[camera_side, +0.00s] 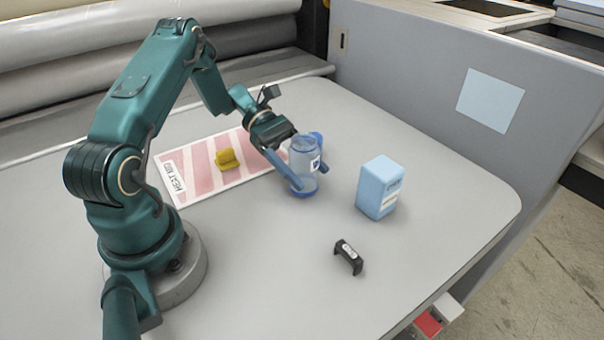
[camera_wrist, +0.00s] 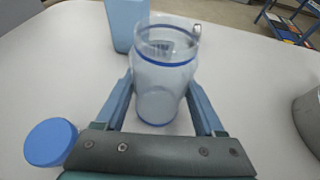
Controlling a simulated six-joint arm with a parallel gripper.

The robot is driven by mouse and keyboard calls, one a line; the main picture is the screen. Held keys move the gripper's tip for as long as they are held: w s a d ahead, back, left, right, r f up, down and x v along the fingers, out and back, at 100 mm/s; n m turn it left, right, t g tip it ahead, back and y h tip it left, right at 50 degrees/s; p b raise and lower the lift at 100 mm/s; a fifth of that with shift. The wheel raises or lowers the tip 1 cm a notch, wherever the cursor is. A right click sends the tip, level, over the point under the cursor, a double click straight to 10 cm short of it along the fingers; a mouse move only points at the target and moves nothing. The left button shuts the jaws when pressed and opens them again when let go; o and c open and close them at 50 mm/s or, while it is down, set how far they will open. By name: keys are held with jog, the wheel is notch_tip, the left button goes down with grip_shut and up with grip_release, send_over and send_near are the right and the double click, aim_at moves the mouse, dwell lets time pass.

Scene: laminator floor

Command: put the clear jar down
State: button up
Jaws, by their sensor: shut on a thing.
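The clear jar (camera_side: 303,165) is see-through with blue bands and a blue base, and it looks upright. My gripper (camera_side: 308,178) is shut on it, with one blue finger on each side. In the wrist view the jar (camera_wrist: 164,80) stands between both fingers, and its open top shows. I cannot tell whether its base touches the table or is slightly above it. A round blue lid (camera_wrist: 50,142) lies to the left in the wrist view; in the side view a blue shape (camera_side: 317,137) shows partly behind the jar.
A light blue box (camera_side: 379,188) stands right of the jar. A small black handle-like piece (camera_side: 348,257) lies in front. A red-striped mat labelled HEAT (camera_side: 200,179) lies left, with a yellow block (camera_side: 227,159) on it. The grey table (camera_side: 440,215) is clear at right.

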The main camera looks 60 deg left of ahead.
jog(key=o, duration=1.4)
jog(key=shift+f, duration=0.1)
